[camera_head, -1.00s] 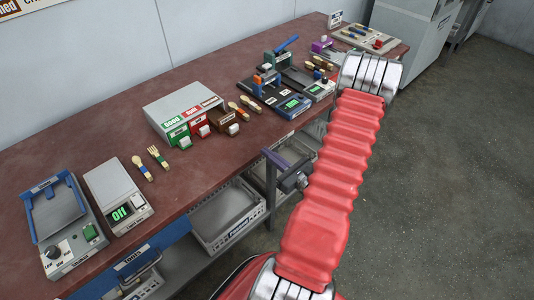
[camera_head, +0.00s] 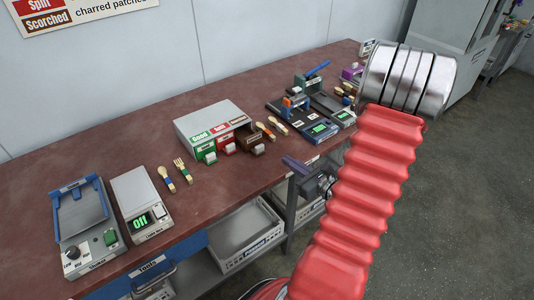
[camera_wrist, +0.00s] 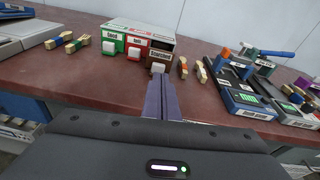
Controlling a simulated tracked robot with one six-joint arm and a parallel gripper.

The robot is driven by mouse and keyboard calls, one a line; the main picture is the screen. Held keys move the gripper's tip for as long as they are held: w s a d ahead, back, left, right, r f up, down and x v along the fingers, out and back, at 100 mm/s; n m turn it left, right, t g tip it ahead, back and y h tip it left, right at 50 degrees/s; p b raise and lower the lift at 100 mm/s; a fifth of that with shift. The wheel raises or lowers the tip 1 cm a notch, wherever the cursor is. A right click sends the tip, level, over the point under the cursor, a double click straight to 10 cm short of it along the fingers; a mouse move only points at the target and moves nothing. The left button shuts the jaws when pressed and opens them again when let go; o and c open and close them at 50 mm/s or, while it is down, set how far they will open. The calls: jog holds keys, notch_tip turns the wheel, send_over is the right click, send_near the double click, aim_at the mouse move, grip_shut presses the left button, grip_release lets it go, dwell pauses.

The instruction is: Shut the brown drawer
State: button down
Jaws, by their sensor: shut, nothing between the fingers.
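A grey drawer box (camera_head: 212,116) stands on the bench with a green, a red and a brown drawer. The brown drawer (camera_head: 249,138), marked Scorched, sticks out further than the other two, with its dark inside showing from above. It also shows in the wrist view (camera_wrist: 161,59), with its pale knob (camera_wrist: 158,68) facing me. My gripper (camera_head: 287,160) is shut and empty, beyond the bench's front edge. In the wrist view its purple fingers (camera_wrist: 160,80) point at the brown drawer's knob from just in front. I cannot tell whether they touch it.
The green drawer (camera_wrist: 110,44) and red drawer (camera_wrist: 134,47) are left of the brown one. Open bench lies in front of the drawers.

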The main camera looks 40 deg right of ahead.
jog(key=shift+s+a+f+m+g, duration=0.1)
jog(key=shift+s+f+m+g, duration=0.15)
jog(key=shift+f, duration=0.35)
jog(key=shift+s+f+m+g, duration=0.15)
jog(key=shift+f+m+g, duration=0.2)
jog(key=shift+f, duration=0.25)
jog(key=shift+w, duration=0.1)
send_near(261, 149)
jog(key=x, duration=0.5)
jog(key=shift+w+a+f, duration=0.1)
jog(key=shift+f, duration=0.15)
jog(key=shift+w, duration=0.4)
